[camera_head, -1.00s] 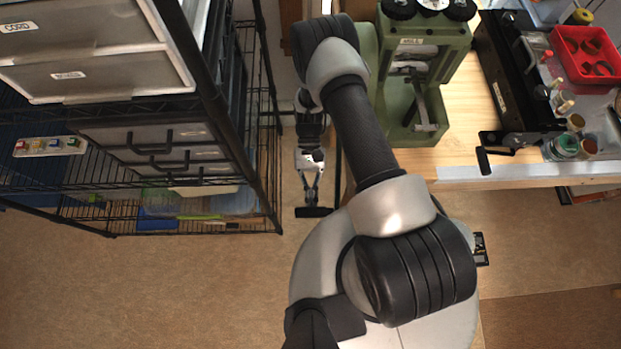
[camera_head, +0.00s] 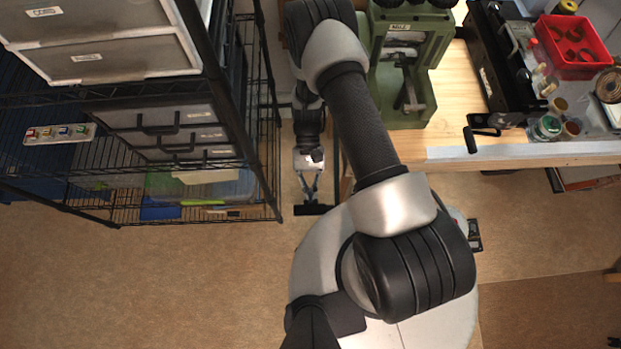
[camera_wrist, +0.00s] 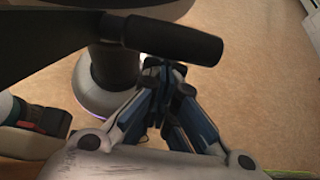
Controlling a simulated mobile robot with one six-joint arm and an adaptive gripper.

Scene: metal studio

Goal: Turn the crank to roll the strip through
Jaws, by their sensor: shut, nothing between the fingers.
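The green mill (camera_head: 386,88) stands on the left end of the wooden bench in the head view, partly behind my arm. The crank's black handle (camera_head: 312,210) juts out low over the floor, left of the bench. In the wrist view the handle (camera_wrist: 178,38) crosses the upper middle, joined to a dark crank arm (camera_wrist: 60,52) at left. My gripper (camera_head: 309,199) is shut and empty, right by the handle. In the wrist view its fingertips (camera_wrist: 165,70) lie just below the handle; I cannot tell whether they touch. I cannot make out the strip.
A black wire shelf (camera_head: 275,150) with drawers stands close on the left, with a narrow gap to the bench (camera_head: 455,75). A black machine (camera_head: 500,65), a red bin (camera_head: 572,72) and small jars stand at right on the bench. Open floor lies in front.

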